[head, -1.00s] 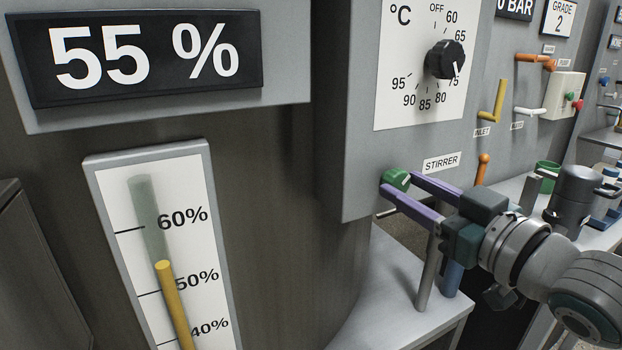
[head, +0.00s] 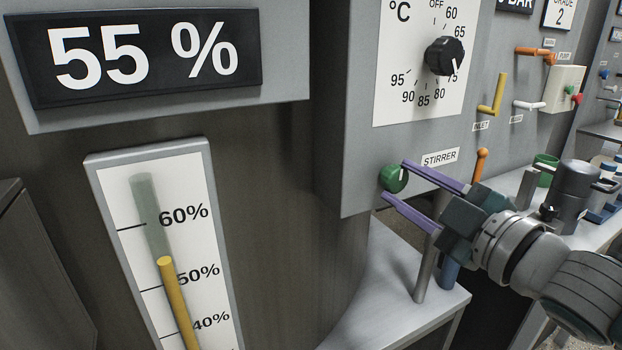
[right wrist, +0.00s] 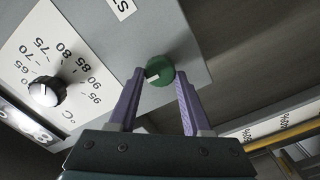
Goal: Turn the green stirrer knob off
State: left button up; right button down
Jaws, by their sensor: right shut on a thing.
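The green stirrer knob (head: 393,179) sits low on the grey panel, left of the STIRRER label (head: 440,158). Its white mark stands nearly upright in the head view. My right gripper (head: 395,180) has its two purple fingers on either side of the knob, one above and one below, and is shut on it. In the right wrist view the knob (right wrist: 160,71) lies between the fingertips, its white mark showing on its left part. My left gripper is not in view.
A black temperature knob (head: 445,56) is above on the same panel. Yellow (head: 492,97), orange and white valve handles lie to the right. A 55 % display (head: 150,55) hangs at left.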

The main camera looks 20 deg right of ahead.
jog(key=shift+n, duration=0.3)
jog(key=shift+c, duration=1.7)
grip_release()
jog(key=shift+s, duration=0.3)
jog(key=s, duration=0.9)
jog(key=shift+s+d, duration=0.15)
jog(key=shift+d, duration=0.25)
